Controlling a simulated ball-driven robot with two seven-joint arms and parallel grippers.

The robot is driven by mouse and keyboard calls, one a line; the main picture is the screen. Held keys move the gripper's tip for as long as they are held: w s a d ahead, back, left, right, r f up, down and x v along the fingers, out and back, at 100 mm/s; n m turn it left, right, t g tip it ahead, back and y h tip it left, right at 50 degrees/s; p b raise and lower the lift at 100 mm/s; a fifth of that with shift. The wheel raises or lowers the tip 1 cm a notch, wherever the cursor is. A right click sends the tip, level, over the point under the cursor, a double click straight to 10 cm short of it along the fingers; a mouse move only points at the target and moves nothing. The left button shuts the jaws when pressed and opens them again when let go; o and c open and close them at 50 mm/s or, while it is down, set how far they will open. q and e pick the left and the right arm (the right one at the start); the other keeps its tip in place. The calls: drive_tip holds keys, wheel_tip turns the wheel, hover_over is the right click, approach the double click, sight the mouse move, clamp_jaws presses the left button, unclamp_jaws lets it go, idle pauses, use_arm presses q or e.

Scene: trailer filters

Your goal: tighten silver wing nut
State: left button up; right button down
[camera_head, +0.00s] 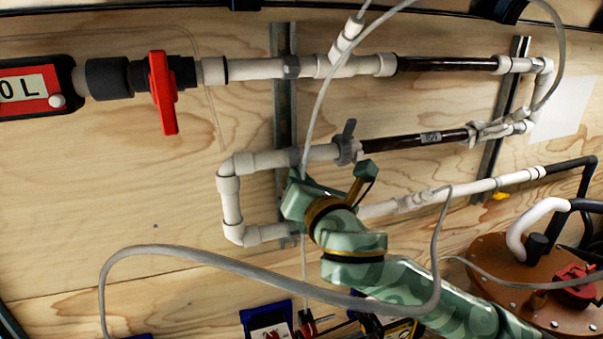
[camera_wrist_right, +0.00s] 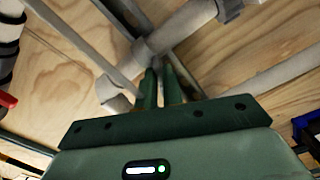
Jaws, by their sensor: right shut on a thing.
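My right gripper (camera_head: 294,178) reaches up from the lower right to the middle white pipe where it crosses the left metal rail (camera_head: 283,106). In the right wrist view its two green fingers (camera_wrist_right: 158,68) are close together, with their tips at this crossing. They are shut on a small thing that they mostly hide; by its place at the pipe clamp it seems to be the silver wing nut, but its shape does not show. A grey winged fitting (camera_head: 347,143) sits on the same pipe just right of the gripper. My left gripper is not in view.
A red-handled valve (camera_head: 162,92) is on the upper pipe at left. A loose grey hose (camera_head: 200,260) loops in front of my right arm. A brown tank lid (camera_head: 487,262) stands at lower right. Blue-edged boxes (camera_head: 268,322) lie below.

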drive_tip(key=m+p, duration=0.2)
drive_tip(key=m, duration=0.3)
drive_tip(key=m+p, duration=0.2)
drive_tip(key=m, duration=0.4)
drive_tip(key=shift+d+f+m, duration=0.15)
drive_tip(key=shift+f+m, duration=0.05)
drive_tip(key=shift+m, duration=0.1)
idle(0.4)
drive_tip(key=c, duration=1.8)
unclamp_jaws()
drive_tip(key=shift+o, duration=1.3)
drive_tip(key=shift+w, duration=0.2)
